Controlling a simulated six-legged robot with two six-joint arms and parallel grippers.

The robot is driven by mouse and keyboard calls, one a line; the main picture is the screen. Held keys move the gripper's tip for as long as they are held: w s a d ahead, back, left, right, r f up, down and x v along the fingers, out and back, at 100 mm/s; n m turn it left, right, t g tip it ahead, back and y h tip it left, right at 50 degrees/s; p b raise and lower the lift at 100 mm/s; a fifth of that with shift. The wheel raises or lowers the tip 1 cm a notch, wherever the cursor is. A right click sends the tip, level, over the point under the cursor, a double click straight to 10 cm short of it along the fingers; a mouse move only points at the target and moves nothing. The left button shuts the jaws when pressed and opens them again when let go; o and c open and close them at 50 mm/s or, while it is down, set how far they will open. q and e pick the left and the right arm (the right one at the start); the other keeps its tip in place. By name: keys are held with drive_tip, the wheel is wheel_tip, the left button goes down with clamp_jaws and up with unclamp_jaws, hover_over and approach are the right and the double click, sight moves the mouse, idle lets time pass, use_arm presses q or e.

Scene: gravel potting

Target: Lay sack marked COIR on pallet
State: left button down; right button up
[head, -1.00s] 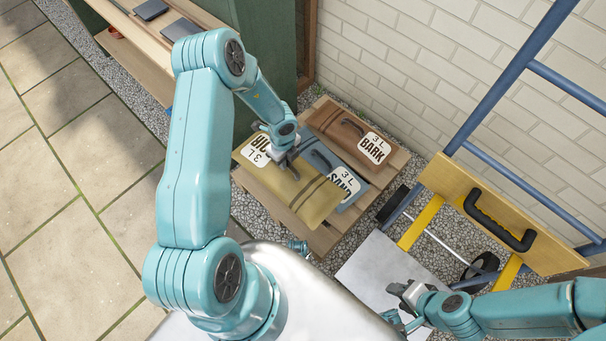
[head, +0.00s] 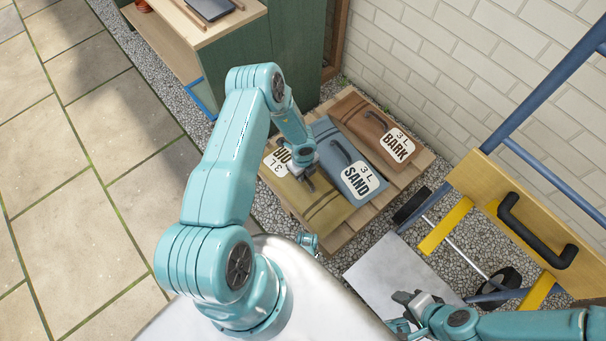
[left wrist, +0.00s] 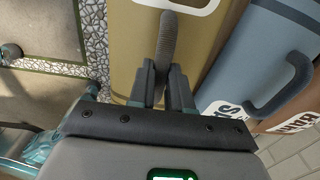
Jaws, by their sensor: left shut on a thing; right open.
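The tan COIR sack (head: 327,214) lies on the left part of the wooden pallet (head: 352,232), its white label partly hidden by my left gripper. My left gripper (head: 308,184) is shut on the sack's dark handle; in the left wrist view the fingers (left wrist: 164,88) close around the handle (left wrist: 166,50). The sack looks flat, beside the blue SAND sack (head: 346,165). I cannot tell whether its whole underside touches the slats. My right gripper (head: 408,306) is open and empty at the lower right, over a grey plate.
The brown BARK sack (head: 375,131) lies at the pallet's right. A hand truck with a grey plate (head: 385,275), yellow bars and a wooden board (head: 530,225) stands at the right. A green cabinet (head: 285,50) stands behind the pallet, beside the brick wall.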

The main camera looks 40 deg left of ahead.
use_arm(q)
drive_tip(key=shift+r, duration=0.1)
drive_tip(key=shift+f, duration=0.2)
drive_tip(key=c, duration=1.1)
unclamp_jaws()
drive_tip(key=shift+o, duration=0.2)
wheel_tip(320, 180, up, 11)
drive_tip(key=p, duration=0.4)
drive_tip(key=s+d+r+n+h, duration=0.1)
drive_tip(key=s+d+r+n, duration=0.1)
drive_tip(key=s+d+n, duration=0.2)
drive_tip(key=s+d+r+n+h, duration=0.1)
drive_tip(key=s+d+r+n, duration=0.2)
drive_tip(key=d+n, duration=0.7)
drive_tip(key=s+d+r+n+h, duration=0.2)
drive_tip(key=s+d+n, duration=0.4)
drive_tip(key=d, duration=0.3)
drive_tip(key=shift+d+r+n, duration=0.2)
drive_tip(key=shift+r+n, duration=0.3)
drive_tip(key=shift+r, duration=0.15)
